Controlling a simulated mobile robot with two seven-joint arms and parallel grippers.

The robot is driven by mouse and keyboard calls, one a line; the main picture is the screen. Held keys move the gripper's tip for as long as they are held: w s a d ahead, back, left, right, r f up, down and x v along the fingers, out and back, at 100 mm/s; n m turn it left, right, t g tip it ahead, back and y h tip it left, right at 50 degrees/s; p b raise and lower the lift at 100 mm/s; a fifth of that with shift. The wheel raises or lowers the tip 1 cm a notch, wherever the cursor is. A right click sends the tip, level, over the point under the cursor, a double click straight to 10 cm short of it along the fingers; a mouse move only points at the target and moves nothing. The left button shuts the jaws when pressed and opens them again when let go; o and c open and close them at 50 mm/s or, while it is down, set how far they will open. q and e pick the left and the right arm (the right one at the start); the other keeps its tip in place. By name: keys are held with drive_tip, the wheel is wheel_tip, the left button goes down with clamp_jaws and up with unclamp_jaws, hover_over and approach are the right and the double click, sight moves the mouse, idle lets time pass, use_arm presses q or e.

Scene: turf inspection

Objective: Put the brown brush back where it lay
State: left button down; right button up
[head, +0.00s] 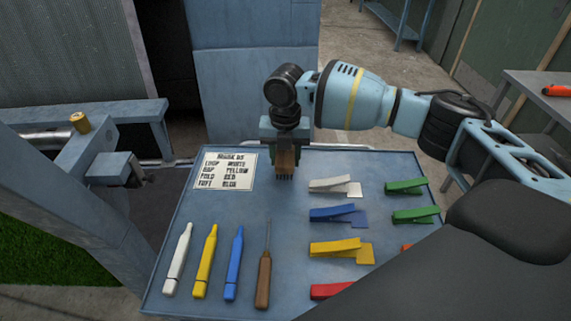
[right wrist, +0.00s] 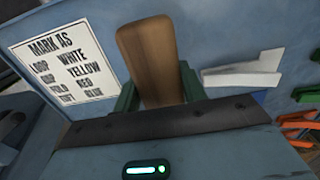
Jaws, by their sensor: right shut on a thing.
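The brown brush (head: 285,160) is in my right gripper (head: 285,145), just right of the printed card near the back of the blue table (head: 262,210). Its dark bristles point down. I cannot tell whether they touch the table. In the right wrist view the brush's brown wooden body (right wrist: 148,55) stands between the green fingers of my right gripper (right wrist: 157,92), which is shut on it. The bristles are hidden there. My left gripper is not in view.
The "MARK AS" card (head: 227,171) lies left of the brush. White, yellow and blue markers and a brown-handled tool (head: 264,278) lie in front. White, blue, yellow, red and green clips (head: 335,248) fill the right side. Bare table lies between the card and the markers.

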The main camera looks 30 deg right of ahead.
drive_tip(key=shift+f, duration=1.5)
drive_tip(key=shift+f, duration=0.1)
drive_tip(key=o, duration=0.9)
wheel_tip(320, 180, up, 12)
drive_tip(key=shift+r, duration=0.15)
